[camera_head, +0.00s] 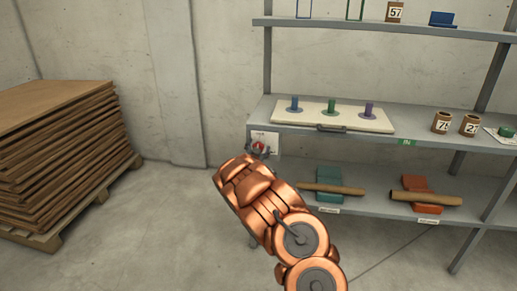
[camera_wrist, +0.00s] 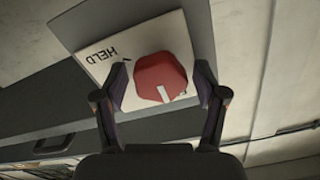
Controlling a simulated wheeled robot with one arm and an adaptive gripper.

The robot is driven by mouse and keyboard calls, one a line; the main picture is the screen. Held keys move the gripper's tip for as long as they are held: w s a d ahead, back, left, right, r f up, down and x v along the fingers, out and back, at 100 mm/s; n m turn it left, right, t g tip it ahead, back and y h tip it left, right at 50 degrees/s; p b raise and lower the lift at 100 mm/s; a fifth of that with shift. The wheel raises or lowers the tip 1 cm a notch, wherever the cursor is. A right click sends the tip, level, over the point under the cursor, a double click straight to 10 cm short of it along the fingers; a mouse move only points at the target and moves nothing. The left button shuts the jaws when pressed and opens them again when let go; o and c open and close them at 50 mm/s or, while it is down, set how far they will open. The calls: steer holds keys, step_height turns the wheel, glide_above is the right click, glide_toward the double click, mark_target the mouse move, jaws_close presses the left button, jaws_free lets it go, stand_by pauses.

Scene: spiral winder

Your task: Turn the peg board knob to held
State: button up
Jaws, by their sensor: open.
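The peg board knob (camera_wrist: 160,78) is red and faceted, with a pale pointer mark, on a white plate (camera_wrist: 88,50). The word HELD is printed on the plate to the knob's left in the wrist view. The pale mark points toward the bottom of that view, away from the word. My gripper (camera_wrist: 162,85) is open, with one finger on each side of the knob; I cannot tell whether they touch it. In the head view the knob (camera_head: 259,146) shows small and red at the shelf's left end, partly hidden by my gripper (camera_head: 258,150).
The peg board (camera_head: 345,119) with blue, green and purple pegs lies on the middle shelf (camera_head: 285,127), a dark handle at its front. Brown rolls (camera_head: 426,198) rest on the lower shelf. A stack of brown sheets (camera_head: 60,150) stands at left. The floor between is clear.

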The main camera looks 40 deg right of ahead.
steer(key=shift+c, duration=0.4)
steer(key=c, duration=1.1)
